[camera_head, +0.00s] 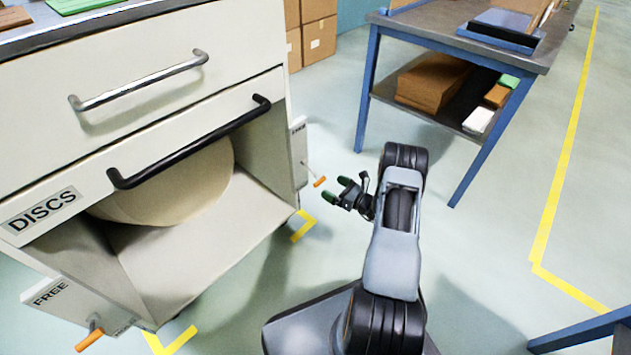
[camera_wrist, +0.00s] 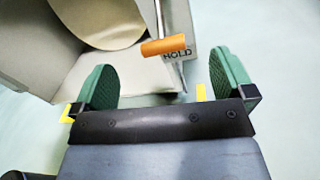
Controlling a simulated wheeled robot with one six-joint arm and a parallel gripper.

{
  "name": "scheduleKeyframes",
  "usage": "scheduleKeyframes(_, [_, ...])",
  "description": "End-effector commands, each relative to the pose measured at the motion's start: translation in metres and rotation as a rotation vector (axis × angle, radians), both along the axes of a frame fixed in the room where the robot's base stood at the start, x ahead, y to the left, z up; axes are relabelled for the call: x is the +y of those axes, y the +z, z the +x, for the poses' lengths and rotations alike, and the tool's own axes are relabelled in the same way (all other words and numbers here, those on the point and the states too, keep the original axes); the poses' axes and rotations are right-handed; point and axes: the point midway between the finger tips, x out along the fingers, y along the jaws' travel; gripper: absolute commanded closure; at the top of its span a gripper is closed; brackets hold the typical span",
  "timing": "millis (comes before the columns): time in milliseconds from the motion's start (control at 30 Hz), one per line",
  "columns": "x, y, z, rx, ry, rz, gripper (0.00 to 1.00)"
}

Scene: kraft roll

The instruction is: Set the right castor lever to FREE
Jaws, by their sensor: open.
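The right castor lever (camera_head: 319,181) has an orange grip on a thin metal rod, at the right side of the cream cabinet's base. In the wrist view the orange grip (camera_wrist: 163,47) lies across the picture, partly over the HOLD marking (camera_wrist: 179,53) on its plate. Any FREE marking there is too small to read in the head view. My gripper (camera_head: 340,190) is open and empty, just right of the orange grip. In the wrist view its green fingertips (camera_wrist: 166,80) stand wide apart, with the grip ahead between them, apparently untouched.
The cabinet has a DISCS label (camera_head: 42,210) and a large tan roll (camera_head: 178,190) inside. A left castor lever (camera_head: 89,340) has a FREE plate (camera_head: 48,291). A blue-legged table (camera_head: 482,170) stands behind my arm. Yellow corner marks (camera_head: 302,228) lie on open floor.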

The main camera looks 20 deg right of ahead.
Motion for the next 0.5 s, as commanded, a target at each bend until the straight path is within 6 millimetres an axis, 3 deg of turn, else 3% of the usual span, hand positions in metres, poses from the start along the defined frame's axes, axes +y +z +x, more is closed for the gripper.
scheduleKeyframes(200, [0.023,-0.003,0.036,-0.002,0.004,-0.001,0.00])
scheduleKeyframes(500, [0.040,-0.001,0.066,0.000,0.002,-0.001,0.00])
